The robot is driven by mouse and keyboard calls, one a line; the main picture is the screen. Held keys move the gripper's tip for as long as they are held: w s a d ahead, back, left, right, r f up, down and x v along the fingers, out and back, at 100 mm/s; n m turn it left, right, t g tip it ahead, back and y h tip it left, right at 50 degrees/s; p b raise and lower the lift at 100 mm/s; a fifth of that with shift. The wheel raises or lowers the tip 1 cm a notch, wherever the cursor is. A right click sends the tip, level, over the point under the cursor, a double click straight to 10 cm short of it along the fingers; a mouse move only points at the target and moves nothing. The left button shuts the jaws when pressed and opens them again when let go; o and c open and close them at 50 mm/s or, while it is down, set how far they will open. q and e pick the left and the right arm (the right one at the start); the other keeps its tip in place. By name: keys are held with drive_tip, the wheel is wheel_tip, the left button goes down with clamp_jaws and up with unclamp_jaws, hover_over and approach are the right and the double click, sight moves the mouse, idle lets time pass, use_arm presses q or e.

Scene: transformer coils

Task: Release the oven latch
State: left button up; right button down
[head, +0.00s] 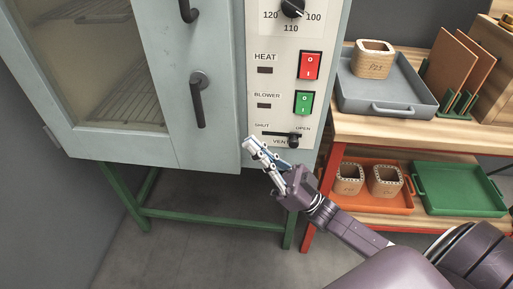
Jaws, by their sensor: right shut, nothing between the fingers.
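The pale grey-green oven (180,148) stands at the left with its windowed door shut. A black lever on the door (198,105), which looks like the latch, hangs down from a round pivot. My right gripper (251,146) is shut and empty. It is in front of the oven's lower front, below and right of the lever and apart from it, just left of the vent slider (292,139). My left gripper is out of view.
Another black handle (188,10) is higher on the door. The control panel has a red heat switch (309,65), a green blower switch (304,103) and a dial (292,7). A wooden shelf at right holds a grey tray (388,107), an orange tray (372,204) and a green tray (460,206).

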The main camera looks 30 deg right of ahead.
drive_tip(key=w+a+r, duration=0.4)
drive_tip(key=w+a, duration=0.1)
drive_tip(key=shift+w+a+r, duration=0.1)
drive_tip(key=shift+w+a, duration=0.05)
drive_tip(key=shift+w, duration=0.05)
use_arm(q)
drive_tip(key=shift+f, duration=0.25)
use_arm(e)
drive_tip(key=shift+w+a, duration=0.3)
drive_tip(key=shift+a+t+b, duration=0.1)
drive_tip(key=shift+t+b, duration=0.3)
drive_tip(key=shift+b, duration=0.2)
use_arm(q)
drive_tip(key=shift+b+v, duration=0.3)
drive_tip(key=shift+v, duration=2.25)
use_arm(e)
drive_tip(key=shift+w+a, duration=0.1)
